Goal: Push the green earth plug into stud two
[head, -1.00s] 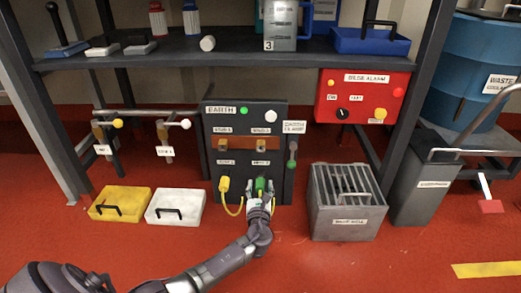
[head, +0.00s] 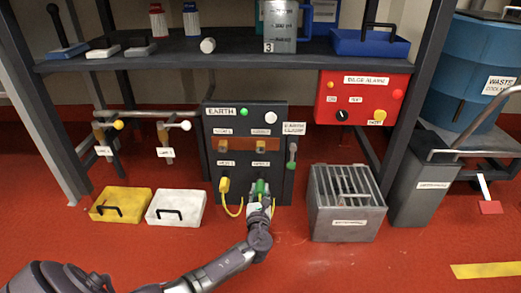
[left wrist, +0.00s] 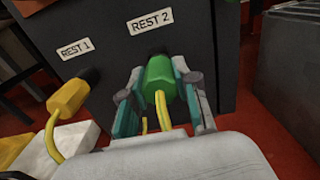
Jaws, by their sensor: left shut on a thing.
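The green earth plug (head: 260,187) is at the lower right of the dark earth cabinet (head: 210,187), below the REST 2 label. In the left wrist view the green plug (left wrist: 158,78) sits between the two fingers of my left gripper (left wrist: 160,98), which is shut on it. A yellow cable trails from the plug. My left gripper (head: 259,197) also shows in the head view. Whether the plug is still seated in its rest I cannot tell. Stud two (head: 261,146) is a brass stud on the orange-brown strip above, with nothing on it. My right gripper is not in view.
A yellow plug (left wrist: 68,98) with its cable sits at REST 1, left of the green plug. Stud one (head: 223,146) is bare. A lever (head: 292,156) is at the cabinet's right. A grey slotted box (head: 345,222) stands right; yellow and white cases (head: 175,197) lie left.

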